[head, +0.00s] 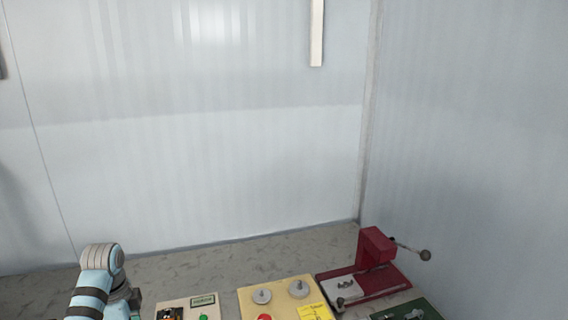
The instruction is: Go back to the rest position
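Part of my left arm (98,280) shows at the bottom left, pale blue with dark bands and a white joint cap. Its gripper is outside the picture. My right arm and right gripper are not in view.
A red press-like device (376,247) with a ball-ended lever stands at the right. Beside it are a yellow panel (249,302) with two grey knobs and a red button, a cream box (187,300) with a green button, and a green base (425,308), cut off below. White walls enclose the grey surface.

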